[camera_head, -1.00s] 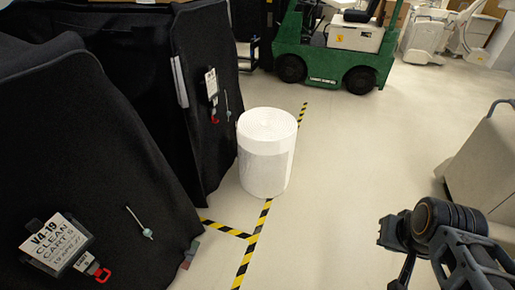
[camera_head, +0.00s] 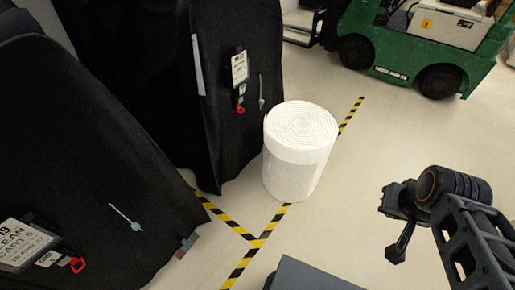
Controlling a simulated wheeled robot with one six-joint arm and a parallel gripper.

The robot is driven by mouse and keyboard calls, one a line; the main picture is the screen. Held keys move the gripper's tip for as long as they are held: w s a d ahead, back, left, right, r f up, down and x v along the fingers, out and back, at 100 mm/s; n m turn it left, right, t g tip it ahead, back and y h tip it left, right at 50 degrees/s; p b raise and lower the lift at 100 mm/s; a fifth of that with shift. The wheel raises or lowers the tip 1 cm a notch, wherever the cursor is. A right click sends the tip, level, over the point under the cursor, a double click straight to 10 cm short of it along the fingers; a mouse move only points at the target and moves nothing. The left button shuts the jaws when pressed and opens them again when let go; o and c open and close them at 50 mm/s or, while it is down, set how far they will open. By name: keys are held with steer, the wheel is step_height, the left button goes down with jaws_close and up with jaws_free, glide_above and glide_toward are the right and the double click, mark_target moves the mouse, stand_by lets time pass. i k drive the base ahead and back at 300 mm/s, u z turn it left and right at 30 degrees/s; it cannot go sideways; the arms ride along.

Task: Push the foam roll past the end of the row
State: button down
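The white foam roll (camera_head: 296,160) stands upright on the floor, its spiral end facing up. It stands on the yellow-and-black floor tape, close to the right side of the farther black covered cart (camera_head: 150,90). The nearer black covered cart (camera_head: 85,150) fills the left of the view. My gripper (camera_head: 398,228) is at the lower right, apart from the roll, with clear floor between them. Its fingers are small and seen at an angle, so I cannot tell whether it is open.
Yellow-and-black tape (camera_head: 252,240) runs along the cart row and branches between the carts. A green forklift (camera_head: 415,45) stands at the back right. The floor (camera_head: 380,140) right of the roll is clear. Labels and red clips hang on the cart covers.

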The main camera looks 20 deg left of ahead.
mark_target(300, 137)
steer(key=u, duration=1)
steer(key=i, duration=0.95)
steer(key=u, duration=1.1)
